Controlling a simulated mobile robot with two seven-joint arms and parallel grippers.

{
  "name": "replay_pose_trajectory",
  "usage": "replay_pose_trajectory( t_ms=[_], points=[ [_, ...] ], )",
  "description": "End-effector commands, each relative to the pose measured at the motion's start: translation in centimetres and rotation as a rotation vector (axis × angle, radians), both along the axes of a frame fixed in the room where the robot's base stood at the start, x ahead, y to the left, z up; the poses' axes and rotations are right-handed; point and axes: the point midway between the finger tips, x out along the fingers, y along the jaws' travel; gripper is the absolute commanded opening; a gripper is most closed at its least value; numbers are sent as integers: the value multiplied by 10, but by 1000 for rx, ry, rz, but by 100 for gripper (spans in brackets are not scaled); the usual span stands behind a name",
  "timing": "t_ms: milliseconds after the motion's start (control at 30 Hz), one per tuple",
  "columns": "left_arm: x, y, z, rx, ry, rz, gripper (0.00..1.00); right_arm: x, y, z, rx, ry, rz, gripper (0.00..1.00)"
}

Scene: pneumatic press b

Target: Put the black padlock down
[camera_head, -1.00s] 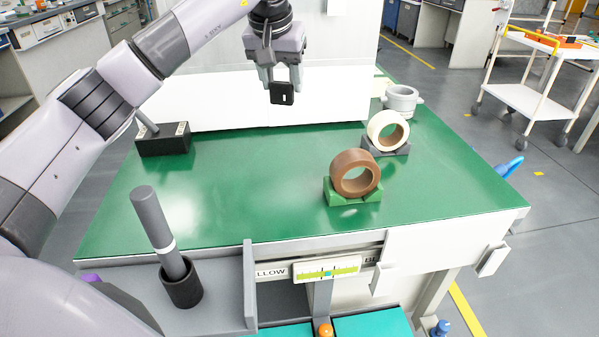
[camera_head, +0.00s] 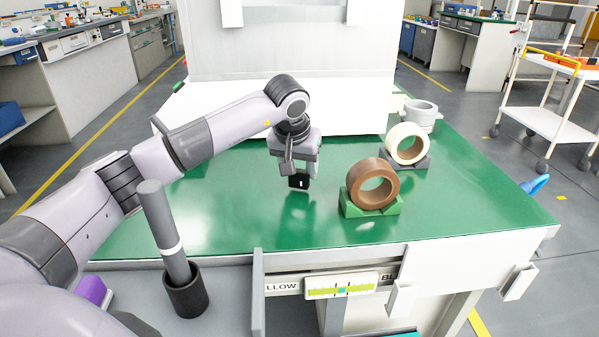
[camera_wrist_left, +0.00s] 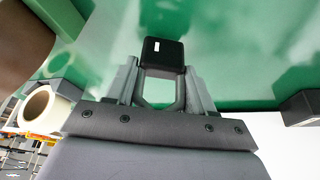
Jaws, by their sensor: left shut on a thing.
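The black padlock (camera_head: 299,181) hangs from my left gripper (camera_head: 296,168), body downward, a little above the green table top (camera_head: 240,215). In the left wrist view the black padlock (camera_wrist_left: 163,54) has a small white mark, and its grey shackle lies between the two fingers of my left gripper (camera_wrist_left: 160,85). The fingers are shut on it. The padlock appears just left of the brown ring, with a faint reflection on the table below it. My right gripper is not in view.
A brown ring (camera_head: 354,186) stands in a green holder (camera_head: 350,210). A cream ring (camera_head: 394,138) in a grey holder and a grey cup-like part (camera_head: 421,106) stand behind. A grey rod (camera_head: 161,225) stands in a black cup (camera_head: 186,303). The table's front middle is clear.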

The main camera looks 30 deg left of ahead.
Motion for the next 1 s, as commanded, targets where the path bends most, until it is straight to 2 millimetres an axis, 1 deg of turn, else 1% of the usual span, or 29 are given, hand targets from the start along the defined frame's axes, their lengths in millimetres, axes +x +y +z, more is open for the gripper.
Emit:
replay_pose_trajectory(
  t_ms=[33,67,200,400,433,500,733,833,933,1000],
  points=[
    [0,0,-6,-1,-2,-1,0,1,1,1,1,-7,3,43],
    [0,0,-8,-1,-3,-1,0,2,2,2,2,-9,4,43],
    [1,0,-7,-1,-4,-1,0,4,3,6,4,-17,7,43],
    [0,0,-10,0,-3,0,0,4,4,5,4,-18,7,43],
    [0,0,-10,0,-2,0,60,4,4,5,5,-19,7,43],
    [0,0,-10,0,-1,0,78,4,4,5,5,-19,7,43],
    [0,0,-10,0,-1,0,78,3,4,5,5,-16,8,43],
    [0,0,-7,0,-2,0,78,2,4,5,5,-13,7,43],
    [-3,-1,3,0,-4,-2,78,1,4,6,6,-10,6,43],
    [-6,-2,15,0,-5,-3,78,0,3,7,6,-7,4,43]
  ],
)
